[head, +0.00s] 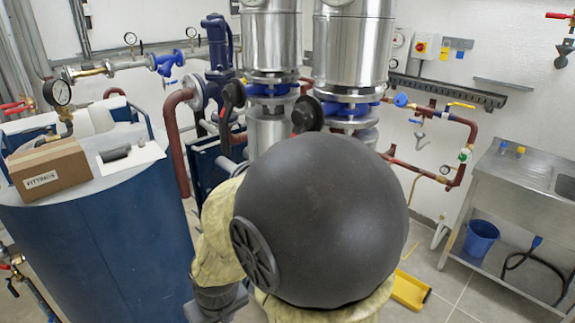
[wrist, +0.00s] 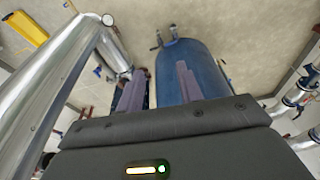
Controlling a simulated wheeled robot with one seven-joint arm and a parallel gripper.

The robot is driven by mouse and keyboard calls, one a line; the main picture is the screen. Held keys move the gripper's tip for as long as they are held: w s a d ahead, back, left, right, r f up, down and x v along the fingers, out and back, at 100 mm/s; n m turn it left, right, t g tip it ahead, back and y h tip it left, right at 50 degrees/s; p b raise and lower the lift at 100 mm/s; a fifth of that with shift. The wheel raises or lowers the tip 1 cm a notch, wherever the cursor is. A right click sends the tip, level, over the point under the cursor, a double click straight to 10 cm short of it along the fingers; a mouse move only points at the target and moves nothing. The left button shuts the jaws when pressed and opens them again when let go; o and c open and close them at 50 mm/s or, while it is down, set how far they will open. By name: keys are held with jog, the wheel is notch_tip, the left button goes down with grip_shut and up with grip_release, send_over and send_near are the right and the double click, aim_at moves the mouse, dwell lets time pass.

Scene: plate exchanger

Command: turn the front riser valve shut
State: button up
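Two silver insulated risers, the left riser (head: 270,35) and the right riser (head: 353,50), stand in the middle of the head view. Below each is a blue-flanged fitting, the left one (head: 272,88) and the right one (head: 347,107). Round black handles, a left one (head: 232,93) and a right one (head: 307,114), sit beside them. I cannot tell which is the front riser valve or how far it is turned. My gripper (wrist: 160,70) is open, its two fingers apart with nothing seen between them. In the head view my own arm hides it.
A blue tank (head: 100,235) stands left with a cardboard box (head: 48,176) on top; a blue tank (wrist: 206,68) also shows beyond my fingers. A silver pipe (wrist: 50,80) runs close at left in the wrist view. A steel sink bench (head: 510,190) stands right; a yellow dustpan (head: 410,290) lies on the floor.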

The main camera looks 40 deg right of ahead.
jog(key=shift+o, duration=1.6)
jog(key=shift+w+r, duration=0.1)
jog(key=shift+w, duration=0.1)
jog(key=w+d+r+m+t+h+p, duration=0.2)
jog(key=w+r+m+t, duration=0.2)
jog(key=w, duration=0.5)
jog(key=w+d+r+m+t+h+p, duration=0.1)
jog(key=w+d+r+m+t+h, duration=0.3)
jog(key=w, duration=0.5)
jog(key=d+r+m+g+h+p, duration=0.2)
jog(key=d+r+m+h, duration=0.2)
jog(key=d+r+h, duration=0.15)
jog(key=s+d+r+m+g+h+p, duration=0.1)
jog(key=s+r+m+g+h, duration=0.3)
jog(key=s+m+g+h, duration=0.1)
jog(key=s+g+h, duration=0.1)
jog(key=s+g, duration=0.1)
jog(key=shift+s+d+r, duration=0.35)
jog(key=shift+s+r, duration=0.05)
jog(key=shift+h, duration=0.25)
